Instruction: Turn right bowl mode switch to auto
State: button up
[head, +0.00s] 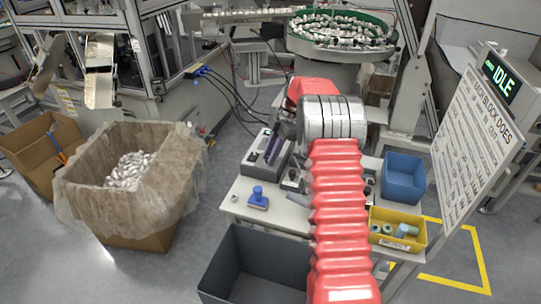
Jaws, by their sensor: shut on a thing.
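A grey control box (265,156) with dark and purple parts on its face sits on the white bench, just left of my arm. The right bowl mode switch cannot be told apart at this size. The round bowl feeder (342,50), with a green rim and many small metallic parts, stands behind the bench. My red-sleeved arm reaches over the bench, beside the control box. My gripper is hidden behind the arm, so its hold on anything does not show.
A blue stamp-like piece (258,198) lies on the bench. A blue bin (404,178) and a yellow tray (398,229) are to the right. A dark open bin (252,264) is in front. The lined carton (130,185) stands left. A sign reading IDLE (502,78) is at right.

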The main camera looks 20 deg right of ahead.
dwell(0.3)
jog(key=o, duration=1.1)
jog(key=shift+c, duration=0.2)
jog(key=v, duration=1.3)
jog(key=shift+w+d+r, duration=0.15)
jog(key=shift+d+r, duration=0.05)
jog(key=shift+r, duration=0.1)
